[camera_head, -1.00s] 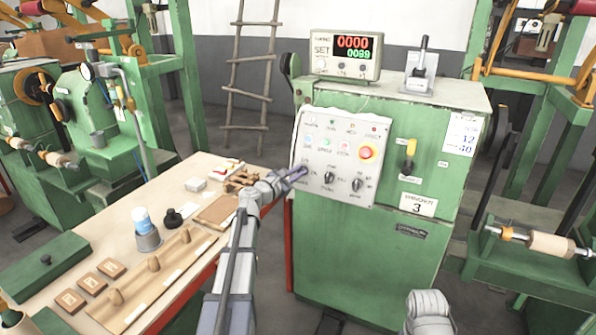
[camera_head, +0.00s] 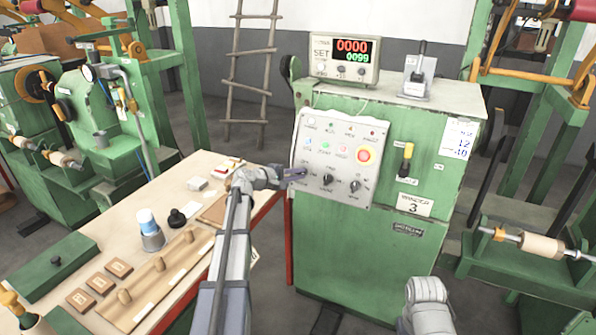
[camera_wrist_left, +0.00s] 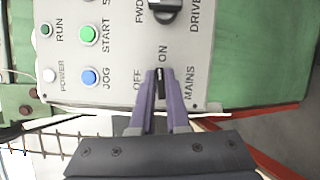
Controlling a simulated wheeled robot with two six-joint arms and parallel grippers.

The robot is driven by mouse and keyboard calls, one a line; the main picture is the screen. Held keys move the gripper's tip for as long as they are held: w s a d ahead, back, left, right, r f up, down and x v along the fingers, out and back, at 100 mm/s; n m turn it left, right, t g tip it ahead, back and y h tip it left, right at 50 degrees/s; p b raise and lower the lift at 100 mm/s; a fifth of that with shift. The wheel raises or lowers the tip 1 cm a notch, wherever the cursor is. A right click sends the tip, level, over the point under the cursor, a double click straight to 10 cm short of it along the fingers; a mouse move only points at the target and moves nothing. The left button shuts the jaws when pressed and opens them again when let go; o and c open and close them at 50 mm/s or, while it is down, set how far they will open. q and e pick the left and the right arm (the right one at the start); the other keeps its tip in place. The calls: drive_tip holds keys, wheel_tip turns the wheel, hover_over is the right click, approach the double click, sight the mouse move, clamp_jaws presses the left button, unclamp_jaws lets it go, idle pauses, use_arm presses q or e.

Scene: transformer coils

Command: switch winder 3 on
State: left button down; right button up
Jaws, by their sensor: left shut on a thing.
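Winder 3 is the green cabinet (camera_head: 370,245) with a grey control panel (camera_head: 375,135) and a "3" plate (camera_head: 414,205). My left gripper (camera_head: 303,173) is at the panel's lower left. In the left wrist view its purple fingers (camera_wrist_left: 161,92) are shut on the black mains switch knob (camera_wrist_left: 161,82), one on each side. "ON" is printed beyond the knob's far end and "OFF" to the left. The knob lies along the line toward "ON"; its pointer mark is not clear. The power lamp (camera_wrist_left: 50,75) looks white; I cannot tell if it is lit. My right gripper is not visible.
Two other black knobs, including the drive knob (camera_wrist_left: 165,8), sit beside the mains switch. A red-and-yellow stop button (camera_head: 366,155) is higher on the panel. The display box (camera_head: 345,58) reads 0000 and 0099. A wooden workbench (camera_head: 120,222) stands to the left.

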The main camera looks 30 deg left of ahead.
use_arm(q)
drive_tip(key=shift+m+g+p, duration=0.3)
drive_tip(key=shift+m+p, duration=0.05)
drive_tip(key=shift+m, duration=0.55)
drive_tip(key=c, duration=0.9)
unclamp_jaws()
drive_tip(key=shift+s, duration=0.1)
drive_tip(key=p+v, duration=0.3)
drive_tip(key=v, duration=0.4)
drive_tip(key=shift+s+r, duration=0.15)
drive_tip(key=shift+s, duration=0.1)
drive_tip(key=shift+a, duration=0.1)
